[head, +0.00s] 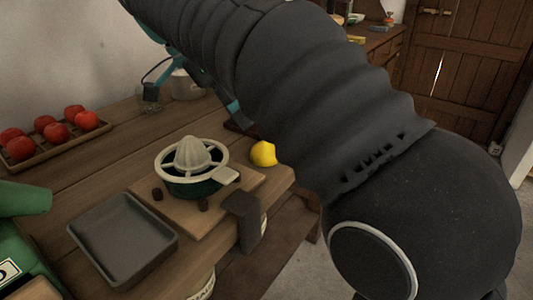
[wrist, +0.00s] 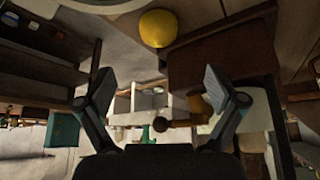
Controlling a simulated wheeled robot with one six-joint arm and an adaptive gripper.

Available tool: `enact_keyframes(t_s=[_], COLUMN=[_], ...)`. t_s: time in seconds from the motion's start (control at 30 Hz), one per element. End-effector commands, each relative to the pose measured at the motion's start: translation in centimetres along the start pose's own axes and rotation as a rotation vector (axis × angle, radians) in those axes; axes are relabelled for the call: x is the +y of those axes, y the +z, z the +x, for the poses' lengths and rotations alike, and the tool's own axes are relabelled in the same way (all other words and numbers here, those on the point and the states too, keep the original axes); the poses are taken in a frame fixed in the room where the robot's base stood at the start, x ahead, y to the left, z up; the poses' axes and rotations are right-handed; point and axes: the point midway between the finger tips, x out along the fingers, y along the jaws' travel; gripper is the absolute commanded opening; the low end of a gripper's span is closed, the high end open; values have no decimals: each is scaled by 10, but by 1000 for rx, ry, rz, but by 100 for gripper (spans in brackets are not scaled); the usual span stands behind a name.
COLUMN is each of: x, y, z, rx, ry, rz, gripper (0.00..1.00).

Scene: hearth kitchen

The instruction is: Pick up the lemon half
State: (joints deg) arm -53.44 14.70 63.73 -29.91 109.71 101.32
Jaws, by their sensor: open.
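In the head view my dark arm crosses in front and hides part of the gripper.
A white-topped juicer (head: 192,158) stands on the board, close left of the lemon half. A grey tray (head: 123,240) lies in front. A rack of red tomatoes (head: 55,136) and a glass jar (head: 185,84) stand farther back. The table's right edge is near the lemon half.

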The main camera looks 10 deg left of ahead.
Motion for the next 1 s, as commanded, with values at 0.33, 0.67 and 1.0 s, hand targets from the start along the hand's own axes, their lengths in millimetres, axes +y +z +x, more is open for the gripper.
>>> enact_keyframes(t_s=[0.33,0.67,1.0], x=[0,3,2], y=[0,5,4], z=[46,82,100], rx=[0,0,-1], ry=[1,4,1], rz=[0,2,2], gripper=[94,94,94])
